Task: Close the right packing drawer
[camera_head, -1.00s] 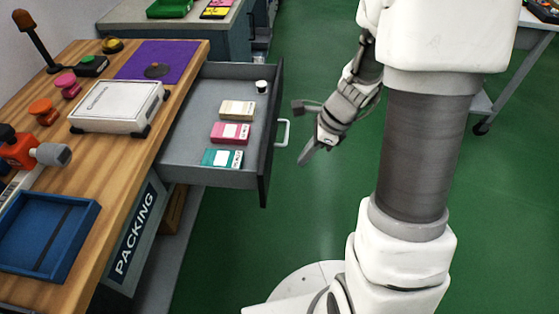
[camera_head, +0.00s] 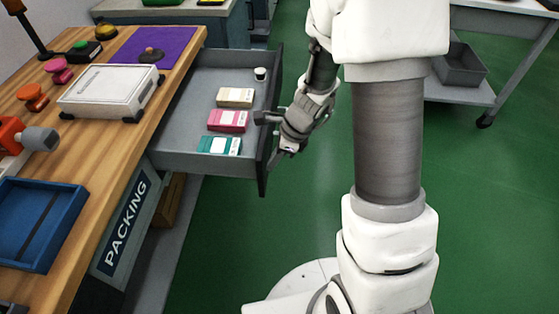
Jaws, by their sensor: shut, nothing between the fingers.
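The packing drawer (camera_head: 200,162) is pulled out from the wooden bench, to the right of the PACKING label. It holds a tan box, a pink box, a teal box and a small white cylinder. My gripper (camera_head: 277,158) is shut and empty, at the outer side of the drawer's dark front panel (camera_head: 263,176). The drawer handle is hidden behind my gripper. I cannot tell whether the fingers touch the panel or the handle.
The wooden bench (camera_head: 98,172) at the left carries a white device (camera_head: 110,92), a blue tray (camera_head: 75,232), a purple mat (camera_head: 158,43) and several coloured buttons. Green floor (camera_head: 240,235) is open right of the drawer. A table with a grey bin (camera_head: 461,67) stands at the back right.

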